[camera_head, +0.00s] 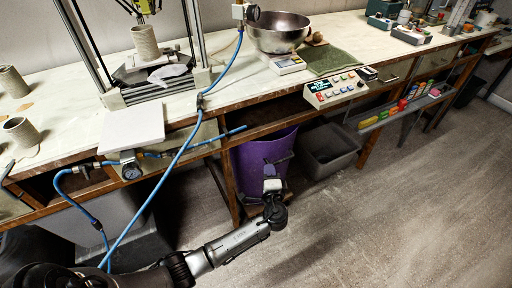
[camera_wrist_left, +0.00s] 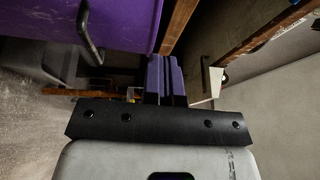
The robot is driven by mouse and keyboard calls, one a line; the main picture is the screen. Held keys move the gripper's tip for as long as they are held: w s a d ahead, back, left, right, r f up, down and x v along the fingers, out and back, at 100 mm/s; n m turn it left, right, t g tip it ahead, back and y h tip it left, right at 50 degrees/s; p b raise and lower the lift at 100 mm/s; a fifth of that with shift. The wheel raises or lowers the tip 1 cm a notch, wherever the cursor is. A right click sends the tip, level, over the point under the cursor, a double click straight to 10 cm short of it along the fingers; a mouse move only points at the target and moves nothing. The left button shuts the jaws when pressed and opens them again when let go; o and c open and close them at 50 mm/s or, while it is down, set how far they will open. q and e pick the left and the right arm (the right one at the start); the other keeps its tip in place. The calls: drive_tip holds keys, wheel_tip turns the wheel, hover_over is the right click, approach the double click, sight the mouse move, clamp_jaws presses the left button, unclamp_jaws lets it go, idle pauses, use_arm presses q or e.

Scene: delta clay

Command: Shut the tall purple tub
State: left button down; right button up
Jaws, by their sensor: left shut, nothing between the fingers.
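The tall purple tub (camera_head: 250,160) is under the bench, between wooden legs, with its front facing the room. Its purple face (camera_wrist_left: 80,18) with a dark bar handle (camera_wrist_left: 88,40) also shows at the upper left of the left wrist view. My left gripper (camera_head: 279,158) is in front of the tub's right part in the head view and hides some of it. Its fingers (camera_wrist_left: 165,72) are shut with nothing between them. I cannot tell whether they touch the tub. My right gripper is not in view.
A grey bin (camera_head: 328,150) stands right of the tub under the bench. A blue hose (camera_head: 182,150) hangs over the bench's front edge at left. A control box (camera_head: 335,90) sits at the bench edge above. The floor (camera_head: 400,215) to the right is clear.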

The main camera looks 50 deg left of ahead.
use_arm(q)
drive_tip(key=w+b, duration=0.1)
drive_tip(key=b, duration=0.3)
approach(266, 140)
drive_tip(key=x, duration=0.4)
drive_tip(key=shift+w+a, duration=0.2)
drive_tip(key=shift+b+x, duration=0.8)
drive_tip(key=shift+x, duration=0.2)
drive_tip(key=shift+w+a+r, duration=0.1)
drive_tip(key=shift+w+a, duration=0.3)
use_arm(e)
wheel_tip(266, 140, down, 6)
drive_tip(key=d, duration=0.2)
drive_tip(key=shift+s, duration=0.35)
use_arm(q)
drive_tip(key=shift+d, duration=0.15)
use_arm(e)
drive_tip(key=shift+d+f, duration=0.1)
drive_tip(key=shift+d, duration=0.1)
